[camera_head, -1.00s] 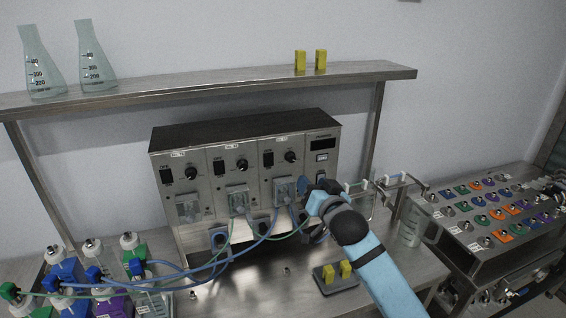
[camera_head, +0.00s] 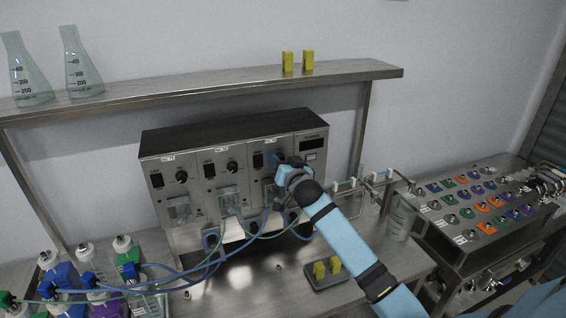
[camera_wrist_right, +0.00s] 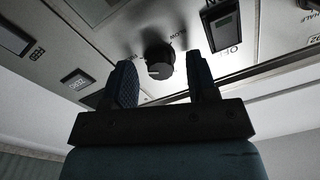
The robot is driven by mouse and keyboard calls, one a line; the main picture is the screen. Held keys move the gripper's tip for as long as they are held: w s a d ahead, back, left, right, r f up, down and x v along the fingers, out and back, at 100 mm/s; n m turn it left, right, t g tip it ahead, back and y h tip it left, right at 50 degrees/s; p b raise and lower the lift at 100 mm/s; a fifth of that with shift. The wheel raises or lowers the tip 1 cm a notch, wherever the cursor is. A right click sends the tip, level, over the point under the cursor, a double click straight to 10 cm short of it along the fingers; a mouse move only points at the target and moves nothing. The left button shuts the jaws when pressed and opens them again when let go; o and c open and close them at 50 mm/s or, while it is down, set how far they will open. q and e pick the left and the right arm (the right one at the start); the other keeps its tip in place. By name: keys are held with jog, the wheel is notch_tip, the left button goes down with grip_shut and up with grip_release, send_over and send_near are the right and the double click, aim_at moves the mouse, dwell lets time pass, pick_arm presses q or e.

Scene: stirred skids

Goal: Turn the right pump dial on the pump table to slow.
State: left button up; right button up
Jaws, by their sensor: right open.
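The steel pump unit (camera_head: 235,128) stands on the pump table (camera_head: 235,293), with dark switches and round black dials on its front. The right pump dial is hidden behind my right gripper (camera_head: 279,163) in the head view. In the right wrist view this black dial (camera_wrist_right: 158,62) lies between the two open blue fingers, with a gap visible on each side. A SLOW label is printed close to the dial. I cannot tell which mark the dial points to. The middle dial (camera_head: 232,167) and left dial (camera_head: 181,177) are in plain view. My left gripper is not in view.
Blue and green tubes (camera_head: 190,272) run from capped bottles (camera_head: 88,278) at the lower left to the pumps. A beaker (camera_head: 400,222) stands to the right. A shelf (camera_head: 200,95) spans above.

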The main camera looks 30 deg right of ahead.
jog(key=c, duration=0.8)
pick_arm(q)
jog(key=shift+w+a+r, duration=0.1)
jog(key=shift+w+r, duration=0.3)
pick_arm(e)
jog(key=shift+c, duration=0.6)
